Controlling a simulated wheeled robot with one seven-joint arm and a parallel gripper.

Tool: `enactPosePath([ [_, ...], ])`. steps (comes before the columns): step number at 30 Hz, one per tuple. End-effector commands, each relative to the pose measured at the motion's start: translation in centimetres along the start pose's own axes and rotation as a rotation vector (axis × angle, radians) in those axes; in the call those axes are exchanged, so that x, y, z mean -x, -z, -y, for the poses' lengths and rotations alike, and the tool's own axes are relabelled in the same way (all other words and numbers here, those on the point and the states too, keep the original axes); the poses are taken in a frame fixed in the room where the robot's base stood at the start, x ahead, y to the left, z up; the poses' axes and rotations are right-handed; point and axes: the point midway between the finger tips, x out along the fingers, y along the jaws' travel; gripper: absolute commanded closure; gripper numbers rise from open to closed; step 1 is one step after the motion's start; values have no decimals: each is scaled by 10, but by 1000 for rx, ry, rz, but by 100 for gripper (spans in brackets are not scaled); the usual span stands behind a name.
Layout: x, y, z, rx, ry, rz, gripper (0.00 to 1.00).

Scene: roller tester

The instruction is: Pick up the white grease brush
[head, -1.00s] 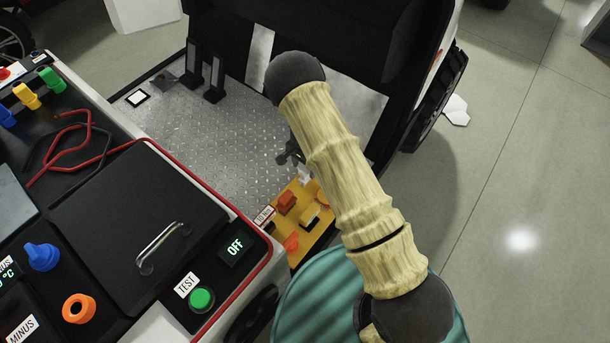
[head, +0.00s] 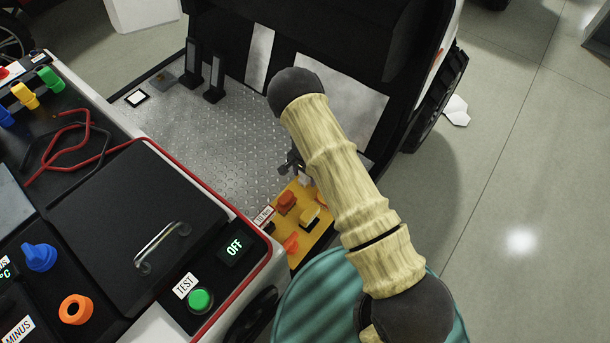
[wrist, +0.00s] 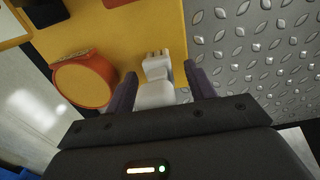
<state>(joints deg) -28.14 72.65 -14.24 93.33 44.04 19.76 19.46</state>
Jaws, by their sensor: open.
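A white piece that looks like the grease brush (wrist: 156,92) shows in the wrist view, over the edge of a yellow panel (wrist: 122,35). Its short prongs or bristles point up in the picture, and its lower part is hidden behind my gripper. My gripper (wrist: 160,76) is open, with one dark finger on each side of the white piece. I cannot tell whether either finger touches it. In the head view my gripper (head: 291,163) is small and dark, just above the yellow panel, and the brush is mostly hidden there.
An orange round knob (wrist: 84,82) stands close to the left finger in the wrist view. Other orange and yellow parts (head: 287,201) sit on the panel. A metal tread-plate floor (head: 235,150) lies beside it. The console with a green TEST button (head: 201,299) is at left.

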Motion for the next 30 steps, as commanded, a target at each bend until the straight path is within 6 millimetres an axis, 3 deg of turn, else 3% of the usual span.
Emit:
enactPosePath([
  [1,0,0,0,0,0,0,45],
  [6,0,0,0,0,0,0,79],
  [9,0,0,0,0,0,0,94],
  [20,8,0,0,0,1,0,94],
  [30,70,0,1,1,2,-1,94],
])
